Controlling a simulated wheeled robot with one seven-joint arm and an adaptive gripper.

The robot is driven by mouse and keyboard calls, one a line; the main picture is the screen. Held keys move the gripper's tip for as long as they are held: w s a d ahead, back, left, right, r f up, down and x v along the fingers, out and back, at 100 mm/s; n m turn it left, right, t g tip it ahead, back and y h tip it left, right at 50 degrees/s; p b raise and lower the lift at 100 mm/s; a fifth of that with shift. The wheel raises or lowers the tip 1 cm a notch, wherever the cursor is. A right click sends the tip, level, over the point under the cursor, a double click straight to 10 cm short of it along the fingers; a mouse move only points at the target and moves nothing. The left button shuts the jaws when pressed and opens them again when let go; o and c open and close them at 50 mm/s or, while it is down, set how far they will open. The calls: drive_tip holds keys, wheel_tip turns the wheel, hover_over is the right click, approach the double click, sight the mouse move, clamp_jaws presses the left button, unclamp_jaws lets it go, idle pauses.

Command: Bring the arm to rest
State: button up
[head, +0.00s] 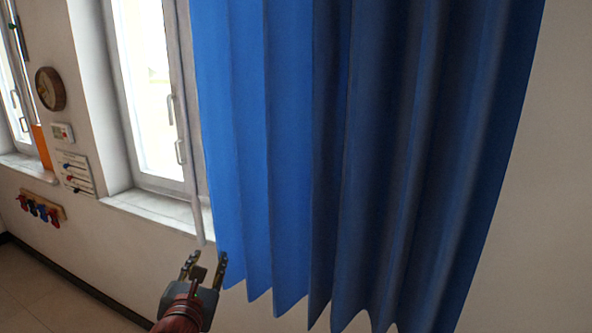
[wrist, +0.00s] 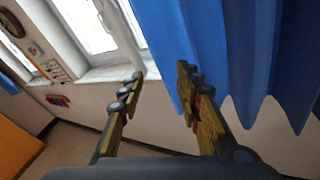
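My gripper (head: 206,264) is at the lower left of the head view, in front of the lower left edge of a blue curtain. In the wrist view my gripper (wrist: 160,80) has its two fingers spread apart with nothing between them. The blue curtain (head: 290,150) hangs in folds and also fills the upper right of the wrist view (wrist: 220,50). The right finger overlaps the curtain's edge in that view; I cannot tell whether they touch.
A white wand (head: 191,150) hangs along the curtain's left edge. Behind is a window (head: 150,90) with a sill (head: 150,208). A round clock (head: 50,88) and a hook rack (head: 41,208) are on the wall at left. The floor (head: 50,300) at lower left looks clear.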

drive_tip(key=s+d+f+m+g+h, duration=0.2)
drive_tip(key=s+d+f+m+g, duration=0.3)
drive_tip(key=d+m, duration=0.45)
drive_tip(key=s+d+f+m+g+h, duration=0.25)
drive_tip(key=s+d+f+m, duration=0.35)
drive_tip(key=d, duration=0.7)
drive_tip(key=s+d+f+m+g+y+p, duration=0.1)
drive_tip(key=s+d+m+g, duration=0.1)
drive_tip(key=s+d+m, duration=0.35)
drive_tip(key=s+d+f+m+g+y, duration=0.1)
drive_tip(key=s+d+m+g+y, duration=0.2)
drive_tip(key=s+m, duration=0.35)
drive_tip(key=s+d+r+m+t+h+p, duration=0.1)
drive_tip(key=s+d+r+m+t, duration=0.1)
drive_tip(key=d+r+m, duration=0.3)
drive_tip(key=d+m, duration=0.1)
drive_tip(key=d, duration=0.3)
drive_tip(key=shift+d+r, duration=0.15)
drive_tip(key=shift+d, duration=0.05)
drive_tip(key=shift+c, duration=0.4)
